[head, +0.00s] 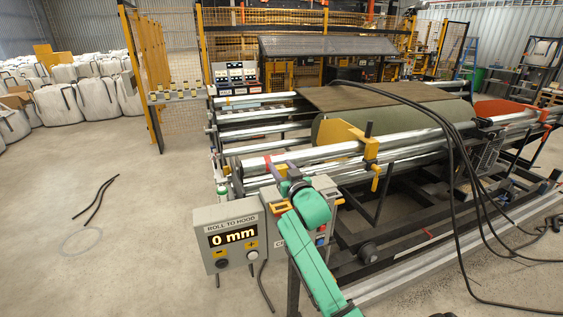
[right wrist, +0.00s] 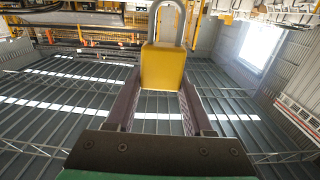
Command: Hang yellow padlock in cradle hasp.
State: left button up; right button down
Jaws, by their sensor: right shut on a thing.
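The yellow padlock (right wrist: 163,68) is between the two fingertips of my right gripper (right wrist: 160,88) in the right wrist view. Its grey shackle points up, away from the palm. In the head view my right gripper (head: 284,172) is in front of the machine's near rollers, above the grey control boxes. The padlock is too small there to make out clearly. I cannot pick out the cradle hasp for certain in either view. The shackle's top is cut off by the wrist view's upper edge. My left gripper is not in view.
A grey box with a "0 mm" display (head: 232,238) stands just left of my right arm. A yellow bracket (head: 371,150) sits on the roller bar to the right. Black cables (head: 452,150) hang over the machine's right side. Open floor (head: 130,260) lies at left.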

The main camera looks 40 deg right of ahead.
jog(key=shift+r, duration=0.15)
jog(key=shift+s+a, duration=0.2)
jog(key=shift+s, duration=0.05)
jog(key=shift+s+a+f+b, duration=0.1)
jog(key=shift+s+f+b, duration=0.05)
jog(key=shift+f+b, duration=0.3)
jog(key=shift+s+a+f+b, duration=0.15)
jog(key=shift+f+b, duration=0.15)
jog(key=shift+f, duration=0.15)
jog(key=f, duration=0.1)
jog(key=f+b, duration=0.2)
jog(key=shift+w+d+f, duration=0.15)
jog(key=shift+w+d, duration=0.1)
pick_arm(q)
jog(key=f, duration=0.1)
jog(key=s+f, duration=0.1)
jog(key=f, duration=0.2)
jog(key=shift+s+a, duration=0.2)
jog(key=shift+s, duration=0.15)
pick_arm(e)
jog(key=shift+s+f, duration=0.1)
jog(key=shift+f, duration=0.05)
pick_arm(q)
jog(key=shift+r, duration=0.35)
